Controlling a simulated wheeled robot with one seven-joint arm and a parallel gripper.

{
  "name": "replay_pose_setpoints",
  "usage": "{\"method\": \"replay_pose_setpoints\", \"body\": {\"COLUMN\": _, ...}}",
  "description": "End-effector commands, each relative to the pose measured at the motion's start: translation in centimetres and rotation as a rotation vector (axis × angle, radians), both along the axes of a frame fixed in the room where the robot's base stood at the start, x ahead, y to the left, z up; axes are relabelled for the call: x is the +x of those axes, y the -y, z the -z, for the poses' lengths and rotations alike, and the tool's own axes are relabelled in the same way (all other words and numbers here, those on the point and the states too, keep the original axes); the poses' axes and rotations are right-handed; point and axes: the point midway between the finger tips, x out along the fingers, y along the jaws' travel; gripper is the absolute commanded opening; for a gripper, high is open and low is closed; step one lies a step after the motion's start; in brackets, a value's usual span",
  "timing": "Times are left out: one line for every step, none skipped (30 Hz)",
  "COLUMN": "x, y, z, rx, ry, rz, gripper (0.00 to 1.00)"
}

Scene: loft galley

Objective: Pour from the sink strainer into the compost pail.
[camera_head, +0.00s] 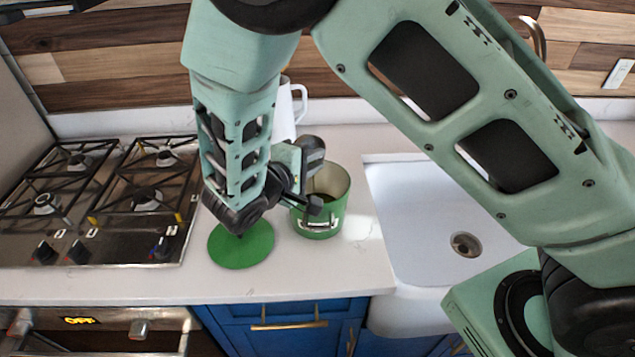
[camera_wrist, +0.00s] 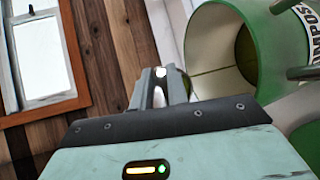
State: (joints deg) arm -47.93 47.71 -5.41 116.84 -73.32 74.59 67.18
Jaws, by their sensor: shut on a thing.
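The compost pail (camera_head: 323,214) is a green, open-topped can with a pale inside, upright on the counter left of the sink. In the wrist view, the pail (camera_wrist: 222,62) appears on its side because my wrist is rolled; part of its label shows. My gripper (camera_head: 313,152) is beside and over the pail's left rim, apart from it as far as I can tell. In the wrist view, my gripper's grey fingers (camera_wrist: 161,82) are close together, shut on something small. The sink strainer is mostly hidden by the fingers; its bowl and contents cannot be made out.
A green disc (camera_head: 241,245) lies flat on the counter left of the pail. A gas hob (camera_head: 105,200) is further left. A white jug (camera_head: 290,105) stands behind my arm. The white sink (camera_head: 415,225) is to the right. The front counter strip is clear.

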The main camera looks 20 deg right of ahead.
Motion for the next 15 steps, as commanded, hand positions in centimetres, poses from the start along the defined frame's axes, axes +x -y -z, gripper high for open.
{"method": "replay_pose_setpoints", "body": {"x": -0.08, "y": 0.00, "z": 0.14, "rx": 0.000, "ry": 0.005, "rz": -0.001, "gripper": 0.00}}
{"method": "replay_pose_setpoints", "body": {"x": -0.13, "y": 0.02, "z": 0.15, "rx": 0.001, "ry": 0.008, "rz": 0.000, "gripper": 0.00}}
{"method": "replay_pose_setpoints", "body": {"x": -0.19, "y": 0.04, "z": 0.18, "rx": 0.002, "ry": 0.012, "rz": 0.000, "gripper": 0.00}}
{"method": "replay_pose_setpoints", "body": {"x": -0.25, "y": 0.05, "z": 0.19, "rx": 0.002, "ry": 0.016, "rz": -0.001, "gripper": 0.00}}
{"method": "replay_pose_setpoints", "body": {"x": -0.30, "y": 0.06, "z": 0.20, "rx": 0.003, "ry": 0.019, "rz": 0.000, "gripper": 0.00}}
{"method": "replay_pose_setpoints", "body": {"x": -0.37, "y": 0.08, "z": 0.22, "rx": 0.004, "ry": 0.023, "rz": 0.000, "gripper": 0.00}}
{"method": "replay_pose_setpoints", "body": {"x": -0.42, "y": 0.10, "z": 0.23, "rx": 0.005, "ry": 0.027, "rz": -0.001, "gripper": 0.00}}
{"method": "replay_pose_setpoints", "body": {"x": -0.47, "y": 0.12, "z": 0.24, "rx": 0.006, "ry": 0.030, "rz": -0.001, "gripper": 0.00}}
{"method": "replay_pose_setpoints", "body": {"x": -0.50, "y": 0.11, "z": 0.25, "rx": 0.006, "ry": 0.034, "rz": -0.001, "gripper": 0.00}}
{"method": "replay_pose_setpoints", "body": {"x": -0.50, "y": 0.11, "z": 0.26, "rx": 0.007, "ry": 0.037, "rz": 0.000, "gripper": 0.00}}
{"method": "replay_pose_setpoints", "body": {"x": -0.51, "y": 0.12, "z": 0.27, "rx": 0.007, "ry": 0.041, "rz": -0.001, "gripper": 0.00}}
{"method": "replay_pose_setpoints", "body": {"x": -0.52, "y": 0.12, "z": 0.28, "rx": 0.009, "ry": 0.045, "rz": -0.001, "gripper": 0.00}}
{"method": "replay_pose_setpoints", "body": {"x": -0.53, "y": 0.13, "z": 0.29, "rx": 0.010, "ry": 0.048, "rz": -0.001, "gripper": 0.00}}
{"method": "replay_pose_setpoints", "body": {"x": -0.55, "y": 0.13, "z": 0.30, "rx": 0.010, "ry": 0.053, "rz": 0.000, "gripper": 0.00}}
{"method": "replay_pose_setpoints", "body": {"x": -0.56, "y": 0.13, "z": 0.31, "rx": 0.012, "ry": 0.057, "rz": 0.000, "gripper": 0.00}}
